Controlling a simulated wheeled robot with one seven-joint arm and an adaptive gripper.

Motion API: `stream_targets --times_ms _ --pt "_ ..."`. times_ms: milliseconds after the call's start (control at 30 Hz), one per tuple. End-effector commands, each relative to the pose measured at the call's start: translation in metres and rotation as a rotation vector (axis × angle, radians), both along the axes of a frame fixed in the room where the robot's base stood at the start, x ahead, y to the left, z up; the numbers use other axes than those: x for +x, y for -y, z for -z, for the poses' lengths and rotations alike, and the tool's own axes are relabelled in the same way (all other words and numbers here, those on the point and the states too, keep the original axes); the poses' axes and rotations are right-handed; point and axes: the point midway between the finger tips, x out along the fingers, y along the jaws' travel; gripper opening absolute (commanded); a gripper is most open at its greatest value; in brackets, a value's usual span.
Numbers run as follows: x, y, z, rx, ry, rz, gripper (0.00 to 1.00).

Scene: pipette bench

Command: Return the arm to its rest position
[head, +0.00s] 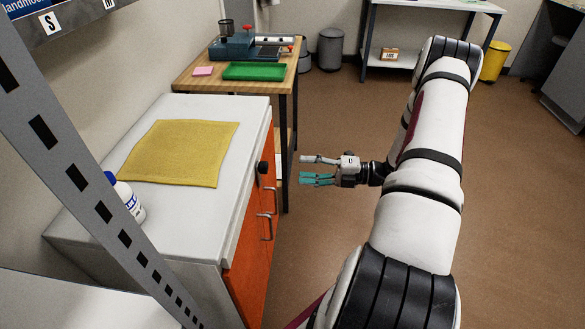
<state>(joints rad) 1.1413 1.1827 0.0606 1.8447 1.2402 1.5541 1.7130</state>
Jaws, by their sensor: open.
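My gripper (318,170) is at the end of my white arm (425,170), to the right of the orange-fronted cabinet. Its fingers point left and stand apart, with nothing between them. Some fingers look teal and one looks grey. The gripper appears over the open floor, clear of the cabinet front. My arm reaches up from the bottom of the picture and bends back towards the left at the wrist.
A cabinet (190,225) carries a yellow cloth (180,152) and a white bottle with a blue cap (127,200). Behind it, a wooden table (190,85) holds a green tray (258,71). A perforated post (85,170) crosses the left. Brown floor (520,200) is free at right.

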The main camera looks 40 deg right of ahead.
Motion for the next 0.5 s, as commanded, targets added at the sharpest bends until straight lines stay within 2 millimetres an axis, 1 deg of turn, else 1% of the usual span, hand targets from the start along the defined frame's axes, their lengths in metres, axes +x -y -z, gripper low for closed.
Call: stream_targets --times_ms 167,500 --pt "-0.0069 0.0067 0.0004 -0.001 -0.001 -0.001 0.5" --pt "-0.0073 0.007 0.0003 -0.001 -0.001 -0.001 0.5"
